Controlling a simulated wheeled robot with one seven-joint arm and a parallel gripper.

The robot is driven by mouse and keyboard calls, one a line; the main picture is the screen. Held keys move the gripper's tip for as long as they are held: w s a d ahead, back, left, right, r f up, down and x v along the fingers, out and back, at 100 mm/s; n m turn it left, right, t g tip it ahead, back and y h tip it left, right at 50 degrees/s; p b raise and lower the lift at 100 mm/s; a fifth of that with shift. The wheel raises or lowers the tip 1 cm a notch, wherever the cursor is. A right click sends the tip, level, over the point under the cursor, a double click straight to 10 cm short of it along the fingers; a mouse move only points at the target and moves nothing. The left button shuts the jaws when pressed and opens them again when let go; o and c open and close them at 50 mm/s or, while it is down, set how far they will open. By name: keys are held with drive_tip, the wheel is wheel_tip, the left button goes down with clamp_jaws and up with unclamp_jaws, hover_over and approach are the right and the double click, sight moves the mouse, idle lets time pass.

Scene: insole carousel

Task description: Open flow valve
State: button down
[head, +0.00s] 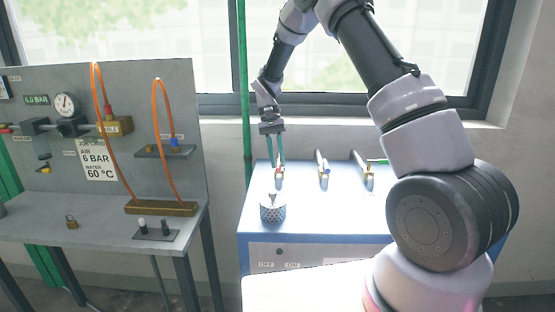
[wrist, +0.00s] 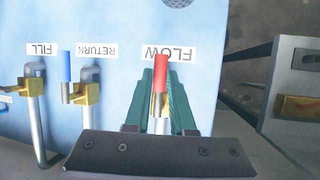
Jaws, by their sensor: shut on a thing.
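The flow valve has a red handle (wrist: 160,72) on a brass body with a grey pipe, beside the upside-down FLOW label (wrist: 170,53) in the wrist view. The handle points up in that view, roughly in line with the pipe. My gripper (wrist: 163,88) has its green fingers on both sides of the handle and is shut on it. In the head view my gripper (head: 279,162) reaches down to the valve at the left of the blue-white unit; the valve is small and partly hidden there by the fingers.
The return valve with its blue handle (wrist: 66,66) and the brass fill valve (wrist: 32,84) stand beside the flow valve. A perforated cylinder (head: 272,211) stands on the unit's top (head: 330,222) in front. A workbench (head: 105,220) with orange hoses stands at left.

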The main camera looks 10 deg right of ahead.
drive_tip(key=c, duration=0.8)
unclamp_jaws()
drive_tip(key=shift+o, duration=0.2)
drive_tip(key=v, duration=1)
drive_tip(key=shift+w+r, duration=0.2)
drive_tip(key=shift+r, duration=0.15)
